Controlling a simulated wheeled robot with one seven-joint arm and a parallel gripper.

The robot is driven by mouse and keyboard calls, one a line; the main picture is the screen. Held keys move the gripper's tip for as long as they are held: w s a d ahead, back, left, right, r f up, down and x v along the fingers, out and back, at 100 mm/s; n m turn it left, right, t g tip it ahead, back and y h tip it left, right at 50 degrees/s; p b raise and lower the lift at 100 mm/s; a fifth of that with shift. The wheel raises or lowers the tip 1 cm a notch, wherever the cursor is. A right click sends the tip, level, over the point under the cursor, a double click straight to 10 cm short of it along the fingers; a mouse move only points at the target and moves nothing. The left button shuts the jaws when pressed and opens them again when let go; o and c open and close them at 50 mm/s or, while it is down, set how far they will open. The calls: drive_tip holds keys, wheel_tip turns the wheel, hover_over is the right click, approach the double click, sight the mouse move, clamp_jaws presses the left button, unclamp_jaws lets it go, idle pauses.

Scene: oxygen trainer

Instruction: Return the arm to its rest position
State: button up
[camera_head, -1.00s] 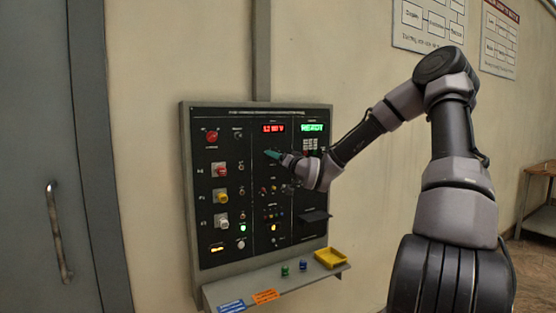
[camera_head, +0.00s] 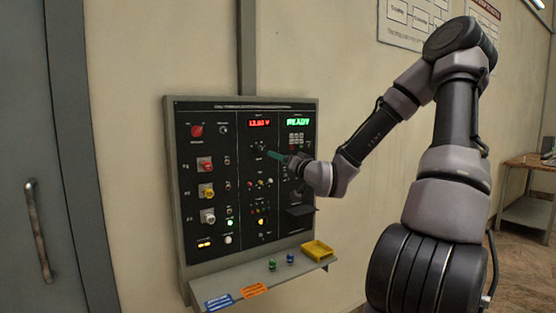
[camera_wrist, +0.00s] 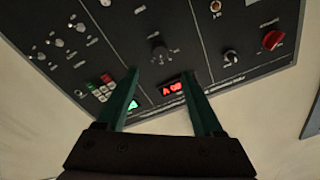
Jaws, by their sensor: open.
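My gripper (camera_head: 277,156) is in front of the upper middle of the black control panel (camera_head: 183,150). In the wrist view its two green fingers (camera_wrist: 163,98) are apart with nothing held between them. The panel's red display (camera_head: 259,123) reads about 13 V, and the green display (camera_head: 298,121) reads READY. My arm reaches in from the right, bent at a high elbow.
A shelf (camera_head: 225,287) under the panel holds a yellow tray (camera_head: 317,250), a green piece (camera_head: 272,265), a blue piece (camera_head: 290,258) and blue and orange labels. A grey door (camera_head: 35,120) is at left. A table (camera_head: 530,164) stands far right.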

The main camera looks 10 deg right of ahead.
drive_tip(key=s+f+n+g+h, duration=0.2)
drive_tip(key=s+f+g+h, duration=0.2)
drive_tip(key=f+g, duration=0.25)
drive_tip(key=s+r+m+g, duration=0.1)
drive_tip(key=s+r, duration=0.3)
drive_tip(key=s, duration=0.4)
drive_tip(key=s+d+r+m+g, duration=0.1)
drive_tip(key=s+r+g, duration=0.1)
drive_tip(key=s+r, duration=0.3)
drive_tip(key=s+d+r+m+g, duration=0.1)
drive_tip(key=s+r, duration=0.3)
drive_tip(key=s, duration=0.9)
drive_tip(key=shift+r+m, duration=0.35)
drive_tip(key=shift+m, duration=0.05)
